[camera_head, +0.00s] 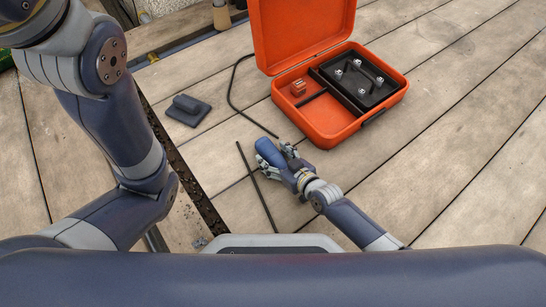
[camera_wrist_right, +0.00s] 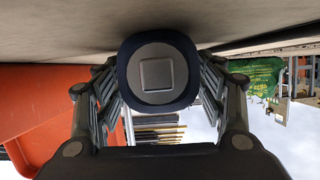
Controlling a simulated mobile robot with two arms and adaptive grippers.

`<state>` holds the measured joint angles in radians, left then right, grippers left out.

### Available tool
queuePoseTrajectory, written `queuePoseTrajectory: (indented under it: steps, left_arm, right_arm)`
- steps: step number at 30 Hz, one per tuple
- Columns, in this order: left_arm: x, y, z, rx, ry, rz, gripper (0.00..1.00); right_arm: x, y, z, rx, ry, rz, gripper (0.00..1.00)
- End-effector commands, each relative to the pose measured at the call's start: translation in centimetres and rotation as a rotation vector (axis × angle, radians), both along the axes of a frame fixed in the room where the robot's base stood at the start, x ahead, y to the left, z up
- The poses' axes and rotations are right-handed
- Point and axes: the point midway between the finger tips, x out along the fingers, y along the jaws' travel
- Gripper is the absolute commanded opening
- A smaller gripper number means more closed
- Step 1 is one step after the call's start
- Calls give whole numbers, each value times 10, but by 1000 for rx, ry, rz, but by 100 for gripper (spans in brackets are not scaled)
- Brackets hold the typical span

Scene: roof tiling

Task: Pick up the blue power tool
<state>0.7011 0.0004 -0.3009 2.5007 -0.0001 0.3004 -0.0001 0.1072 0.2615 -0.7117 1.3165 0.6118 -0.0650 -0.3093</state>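The blue power tool (camera_head: 267,151) lies on the wooden planks in front of the orange case. My right gripper (camera_head: 277,160) is at the tool, with its fingers on either side of the tool's body. In the right wrist view the tool's rounded dark-blue end with a grey square (camera_wrist_right: 158,73) sits between the two sets of fingers (camera_wrist_right: 160,88). The fingers reach close along its sides; whether they press on it cannot be told. My left arm rises at the left of the head view, and its gripper is out of the picture.
The open orange case (camera_head: 318,130) holds a black insert and a small reddish block (camera_head: 298,88). A dark block on a flat base (camera_head: 188,109) lies left of it. A black cable (camera_head: 233,92) and a thin dark rod (camera_head: 254,187) lie nearby. Planks at right are clear.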

Motion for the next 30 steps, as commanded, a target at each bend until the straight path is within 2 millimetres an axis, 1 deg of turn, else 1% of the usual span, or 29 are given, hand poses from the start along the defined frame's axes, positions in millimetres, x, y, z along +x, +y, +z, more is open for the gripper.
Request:
queuePoseTrajectory:
  steps: [1, 2, 3, 5, 6, 7, 8, 15, 19, 23, 30]
  left_arm:
    - [0, 0, 0, 0, 0, 0, 40]
    - [0, 0, 0, 0, 0, 0, 40]
    - [0, 0, 0, 0, 0, 0, 40]
    - [0, 0, 0, 0, 1, 0, 40]
    - [0, 0, 0, 0, 1, 0, 40]
    - [0, 0, 0, 0, 1, 0, 40]
    - [0, 0, 0, 0, 1, 0, 40]
    - [1, 0, 1, 0, 1, 0, 40]
    - [1, 0, 8, -1, 3, 1, 40]
    - [1, 0, 22, 0, 4, 1, 40]
    - [0, 0, 55, 0, 0, 1, 40]
  right_arm:
    - [0, 0, 0, 0, 0, 0, 50]
    - [0, 0, 0, 0, 0, 0, 43]
    - [0, 0, 0, 0, 0, 0, 34]
    - [0, 0, 0, 0, 0, 0, 20]
    - [0, 0, 0, 0, 0, 0, 11]
    - [0, 0, 0, 0, 0, 0, 4]
    - [0, 0, 0, -1, -1, 0, 0]
    - [1, 0, 3, 2, -5, -1, 0]
    - [1, 0, 11, 2, -6, -1, 0]
    - [1, 0, 27, 2, -7, 0, 0]
    - [1, 0, 66, 2, -6, -1, 0]
